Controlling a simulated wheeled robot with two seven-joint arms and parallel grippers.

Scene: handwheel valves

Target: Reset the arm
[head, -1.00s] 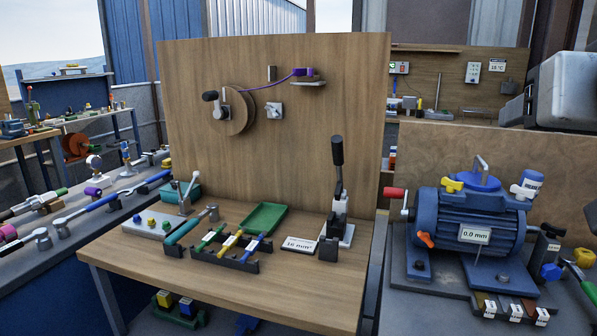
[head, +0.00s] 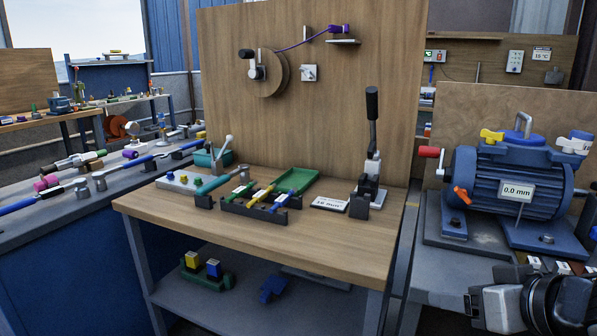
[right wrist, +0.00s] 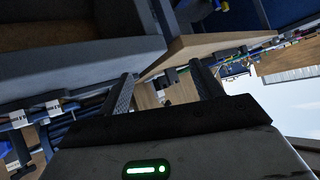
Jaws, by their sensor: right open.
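My right arm (head: 535,300) comes in at the lower right corner of the head view, in front of the blue motor's bench; its fingertips cannot be made out there. In the right wrist view my right gripper (right wrist: 162,72) is open, with its two dark fingers apart and nothing between them but background. That view is tilted. My left gripper is in neither view.
A wooden workbench (head: 270,236) carries a black-handled lever press (head: 371,150), a green tray (head: 298,180) and a rack of coloured tools. The blue motor (head: 510,180) with a red-handled crank stands close beyond my right arm. The bench's front strip is clear.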

